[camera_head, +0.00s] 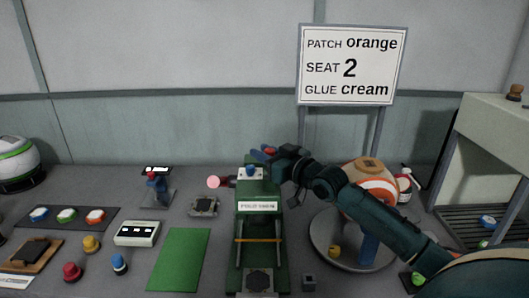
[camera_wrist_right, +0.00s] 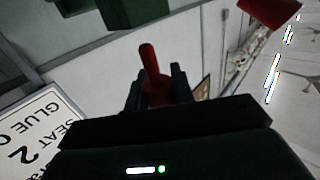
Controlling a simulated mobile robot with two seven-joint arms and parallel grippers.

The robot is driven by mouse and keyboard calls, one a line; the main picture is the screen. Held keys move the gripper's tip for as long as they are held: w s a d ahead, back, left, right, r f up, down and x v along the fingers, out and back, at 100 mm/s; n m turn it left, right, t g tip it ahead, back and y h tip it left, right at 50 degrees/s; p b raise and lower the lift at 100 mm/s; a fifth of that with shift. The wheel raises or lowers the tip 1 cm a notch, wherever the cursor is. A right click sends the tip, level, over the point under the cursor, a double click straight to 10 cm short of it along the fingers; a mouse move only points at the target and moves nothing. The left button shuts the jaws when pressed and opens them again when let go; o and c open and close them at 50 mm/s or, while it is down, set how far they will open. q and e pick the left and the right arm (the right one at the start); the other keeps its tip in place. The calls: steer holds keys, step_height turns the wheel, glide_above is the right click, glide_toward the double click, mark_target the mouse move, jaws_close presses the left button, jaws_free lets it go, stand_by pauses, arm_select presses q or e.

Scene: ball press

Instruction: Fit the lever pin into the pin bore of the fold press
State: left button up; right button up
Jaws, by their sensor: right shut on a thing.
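The green fold press (camera_head: 249,213) stands at the front middle of the table in the head view, with its label facing me. My right gripper (camera_head: 268,151) is above the far end of the press. In the right wrist view my right gripper (camera_wrist_right: 158,92) is shut on a slim red pin (camera_wrist_right: 149,60), which sticks out beyond the fingers. The pin is apart from the green block (camera_wrist_right: 133,10) at the top of that view. A pink ball knob (camera_head: 213,182) on a dark red handle reaches left from the press. I cannot make out the pin bore. My left gripper is not in view.
A sign (camera_head: 350,66) stands behind. A striped ball (camera_head: 368,188) sits on a round stand right of the press, partly behind my arm. A green mat (camera_head: 179,259), a white button box (camera_head: 137,233) and coloured knobs lie left. A grey cabinet (camera_head: 490,120) stands far right.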

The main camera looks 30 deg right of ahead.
arm_select(q)
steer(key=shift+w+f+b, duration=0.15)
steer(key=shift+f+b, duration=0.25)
steer(key=shift+b, duration=0.1)
arm_select(e)
steer(key=shift+f, duration=0.8)
